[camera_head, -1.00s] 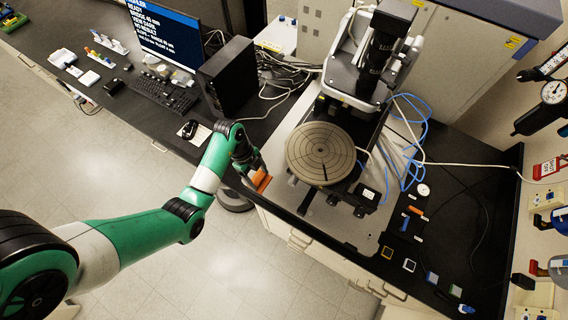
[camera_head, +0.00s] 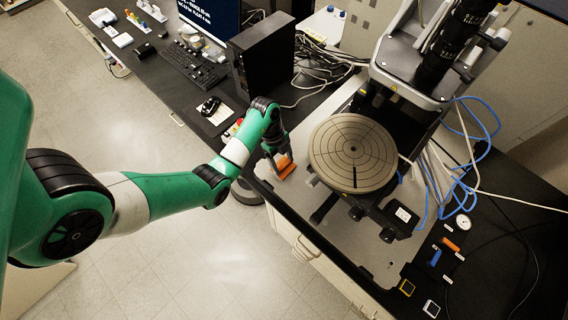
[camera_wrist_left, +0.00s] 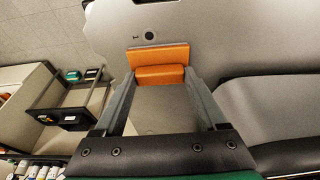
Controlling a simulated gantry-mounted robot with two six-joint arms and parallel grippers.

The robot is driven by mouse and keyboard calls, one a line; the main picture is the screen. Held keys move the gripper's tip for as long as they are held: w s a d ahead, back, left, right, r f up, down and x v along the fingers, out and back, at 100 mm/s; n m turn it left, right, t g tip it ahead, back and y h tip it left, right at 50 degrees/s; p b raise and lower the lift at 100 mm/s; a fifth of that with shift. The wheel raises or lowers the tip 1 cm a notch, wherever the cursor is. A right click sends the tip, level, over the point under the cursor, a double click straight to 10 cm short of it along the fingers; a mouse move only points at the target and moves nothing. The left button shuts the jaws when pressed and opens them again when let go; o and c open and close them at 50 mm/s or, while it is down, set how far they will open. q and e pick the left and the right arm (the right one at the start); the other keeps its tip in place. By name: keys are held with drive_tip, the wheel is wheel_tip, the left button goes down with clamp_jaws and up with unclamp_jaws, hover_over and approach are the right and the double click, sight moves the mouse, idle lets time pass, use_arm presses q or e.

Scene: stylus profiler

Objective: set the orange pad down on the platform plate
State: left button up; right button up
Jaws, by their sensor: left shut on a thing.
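The orange pad (camera_head: 286,169) is held in my left gripper (camera_head: 279,158), left of the platform plate and apart from it. The platform plate (camera_head: 352,153) is a round, brown-grey disc with dark rings and radial lines; its top is bare. In the left wrist view, the two fingers (camera_wrist_left: 160,78) are shut on the orange pad (camera_wrist_left: 160,54), which spans the gap between their tips. A pale grey surface lies beyond the pad there. How high the pad is above the base cannot be told. My right gripper is not in view.
The microscope-like head (camera_head: 456,45) rises behind the plate. Blue and white cables run to its right. A small orange block (camera_head: 450,244) and a blue block (camera_head: 436,258) lie on the black bench at right. A black computer tower (camera_head: 262,54) stands behind my left gripper.

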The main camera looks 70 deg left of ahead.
sight(280, 163)
use_arm(q)
drive_tip(key=shift+w+r, duration=0.1)
drive_tip(key=shift+r, duration=0.05)
drive_tip(key=shift+f, duration=0.2)
drive_tip(key=o, duration=1.2)
drive_tip(key=shift+o, duration=0.2)
drive_tip(key=shift+r, duration=0.3)
drive_tip(key=p+v, duration=0.1)
drive_tip(key=v, duration=0.4)
drive_tip(key=shift+a, duration=0.1)
drive_tip(key=p+v, duration=0.6)
drive_tip(key=p, duration=0.1)
drive_tip(key=shift+r, duration=0.4)
